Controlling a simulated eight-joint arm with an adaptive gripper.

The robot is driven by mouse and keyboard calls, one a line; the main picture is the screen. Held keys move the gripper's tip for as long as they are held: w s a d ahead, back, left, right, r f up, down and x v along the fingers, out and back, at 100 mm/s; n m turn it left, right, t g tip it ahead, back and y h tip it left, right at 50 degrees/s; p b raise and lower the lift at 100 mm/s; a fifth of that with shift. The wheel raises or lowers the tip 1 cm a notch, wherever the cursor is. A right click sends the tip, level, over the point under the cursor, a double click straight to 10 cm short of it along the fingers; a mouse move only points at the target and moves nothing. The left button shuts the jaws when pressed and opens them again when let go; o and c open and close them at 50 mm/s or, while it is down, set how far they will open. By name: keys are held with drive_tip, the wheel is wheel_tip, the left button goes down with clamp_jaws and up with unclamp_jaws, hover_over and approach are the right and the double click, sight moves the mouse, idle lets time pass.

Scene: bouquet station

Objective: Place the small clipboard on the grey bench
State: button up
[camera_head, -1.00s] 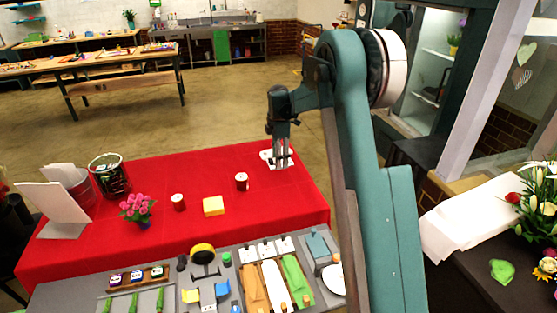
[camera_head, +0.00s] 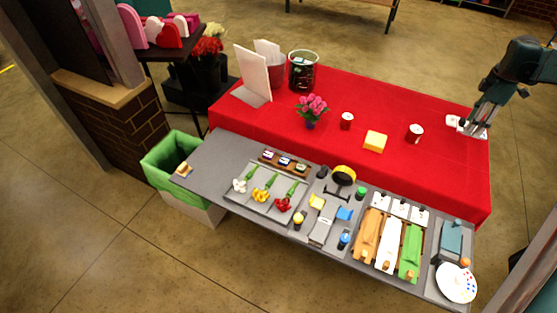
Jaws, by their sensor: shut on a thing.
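The small clipboard (camera_head: 453,121) is a small white flat piece at the right end of the red table. My gripper (camera_head: 475,129) points down at it, and its fingers are shut on it, covering part of it. Whether the clipboard touches the cloth or is slightly raised cannot be told. The grey bench (camera_head: 217,158) runs along the front of the red table, with a bare stretch at its left end.
The red table (camera_head: 387,165) also bears a pink flower pot (camera_head: 311,108), red cans (camera_head: 347,121), a yellow block (camera_head: 375,141) and a white board (camera_head: 253,73). The bench holds flower stems, rolls (camera_head: 388,242), a tape dispenser (camera_head: 342,178) and a paint palette (camera_head: 456,283). A green-lined bin (camera_head: 163,153) stands at its left.

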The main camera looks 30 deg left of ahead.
drive_tip(key=s+a+n+b, duration=0.1)
drive_tip(key=a+n, duration=0.1)
drive_tip(key=a, duration=1.2)
drive_tip(key=s+a+n, duration=0.2)
drive_tip(key=a+n, duration=0.1)
drive_tip(key=a, duration=1.1)
drive_tip(key=s+a+n+b, duration=0.15)
drive_tip(key=s+a, duration=0.45)
drive_tip(key=a, duration=0.8)
drive_tip(key=s+a+n, duration=0.3)
drive_tip(key=s+a, duration=0.2)
drive_tip(key=a, duration=0.8)
drive_tip(key=s+a+n+b, duration=0.2)
drive_tip(key=s+a+n, duration=0.6)
drive_tip(key=s+a, duration=2.3)
wheel_tip(320, 180, down, 13)
drive_tip(key=shift+d, duration=0.2)
drive_tip(key=shift+s, duration=0.1)
drive_tip(key=shift+f, duration=3.1)
